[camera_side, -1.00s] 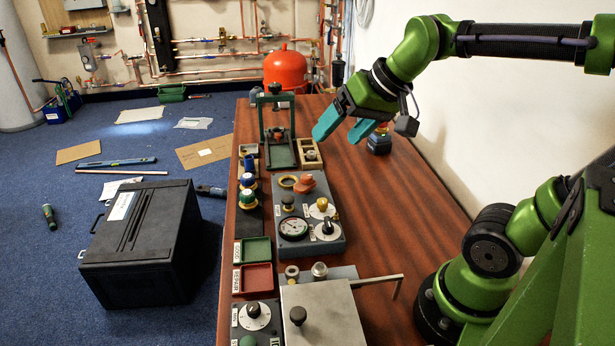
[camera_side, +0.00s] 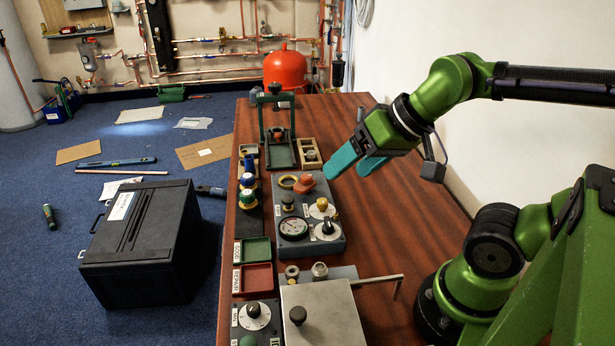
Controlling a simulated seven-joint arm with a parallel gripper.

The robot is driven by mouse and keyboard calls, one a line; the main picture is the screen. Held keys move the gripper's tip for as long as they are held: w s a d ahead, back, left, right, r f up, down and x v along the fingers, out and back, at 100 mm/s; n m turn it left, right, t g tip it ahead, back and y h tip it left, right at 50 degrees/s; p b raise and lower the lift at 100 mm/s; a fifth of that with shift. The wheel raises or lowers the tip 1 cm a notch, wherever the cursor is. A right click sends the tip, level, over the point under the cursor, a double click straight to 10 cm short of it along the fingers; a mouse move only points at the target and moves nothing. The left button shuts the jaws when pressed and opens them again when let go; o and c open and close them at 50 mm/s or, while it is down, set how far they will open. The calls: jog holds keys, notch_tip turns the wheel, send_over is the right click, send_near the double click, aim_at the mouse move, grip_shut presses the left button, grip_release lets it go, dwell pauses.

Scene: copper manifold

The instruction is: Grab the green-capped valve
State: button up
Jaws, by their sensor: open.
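The green-capped valve (camera_side: 248,199) stands on a dark strip along the bench's left side, left of the grey gauge panel. A similar valve with a blue cap (camera_side: 247,181) stands just behind it. My gripper (camera_side: 348,167) has teal fingers, spread apart with nothing between them. It hangs above the bench, up and to the right of the green-capped valve and well apart from it.
The gauge panel (camera_side: 328,246) with knobs and an orange-topped part lies between valve and gripper. A green press frame (camera_side: 293,120) stands behind. Green (camera_side: 257,250) and red (camera_side: 252,279) trays lie in front of the valve. The right side of the wooden bench (camera_side: 377,225) is clear.

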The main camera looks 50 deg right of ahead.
jog(key=shift+c, duration=0.4)
jog(key=n+g+h, duration=0.2)
jog(key=g, duration=0.5)
send_over(247, 192)
notch_tip(247, 192, down, 5)
notch_tip(247, 192, down, 17)
jog(key=shift+s+f, duration=0.1)
jog(key=c, duration=1.2)
